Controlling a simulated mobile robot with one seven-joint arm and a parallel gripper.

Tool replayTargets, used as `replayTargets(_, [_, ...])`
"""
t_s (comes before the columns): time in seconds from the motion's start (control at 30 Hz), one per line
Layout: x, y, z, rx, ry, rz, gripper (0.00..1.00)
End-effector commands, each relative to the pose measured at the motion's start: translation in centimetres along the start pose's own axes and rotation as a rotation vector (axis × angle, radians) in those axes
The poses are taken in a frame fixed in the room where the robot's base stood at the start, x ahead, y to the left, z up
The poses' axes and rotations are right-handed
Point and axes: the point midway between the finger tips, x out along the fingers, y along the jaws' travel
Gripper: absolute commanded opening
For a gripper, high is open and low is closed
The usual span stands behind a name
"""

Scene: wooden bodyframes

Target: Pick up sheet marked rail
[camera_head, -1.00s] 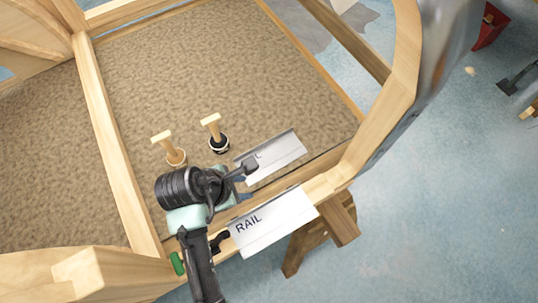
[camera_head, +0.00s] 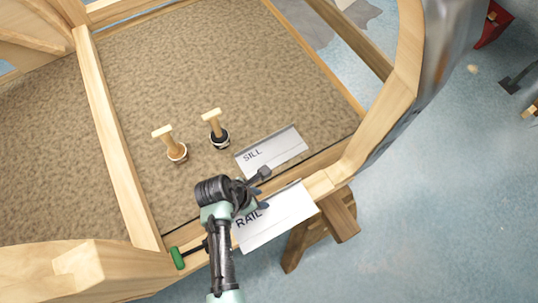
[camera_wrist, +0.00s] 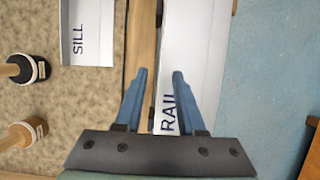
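The white metal sheet marked RAIL (camera_head: 282,213) lies on the front wooden rail of the frame, its near part overhanging the edge. It also shows in the wrist view (camera_wrist: 197,60). My gripper (camera_head: 262,188) is over the left end of this sheet and hides part of it. In the wrist view my gripper's two blue fingers (camera_wrist: 157,88) are apart, with the sheet's left edge and the RAIL lettering showing between them. I cannot tell how high the fingers are above the sheet. Nothing is held.
A similar sheet marked SILL (camera_head: 273,151) lies on the brown panel (camera_head: 240,65) just behind. A green-handled tool (camera_head: 178,258) lies at the front left.

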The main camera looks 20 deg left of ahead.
Motion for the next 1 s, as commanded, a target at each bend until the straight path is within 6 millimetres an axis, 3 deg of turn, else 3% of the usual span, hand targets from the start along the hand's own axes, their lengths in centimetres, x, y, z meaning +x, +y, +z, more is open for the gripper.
replayTargets(0.17, [2.0, 0.0, 0.0, 0.001, 0.000, -0.001, 0.39])
replayTargets(0.43, [2.3, 0.0, 0.0, 0.001, 0.000, 0.001, 0.39])
replayTargets(0.47, [2.3, 0.0, 0.0, 0.001, 0.000, 0.001, 0.37])
replayTargets(0.67, [2.2, 0.0, 0.0, 0.000, 0.000, 0.001, 0.01])
replayTargets(1.0, [2.2, 0.0, 0.0, 0.000, 0.000, 0.000, 0.00])
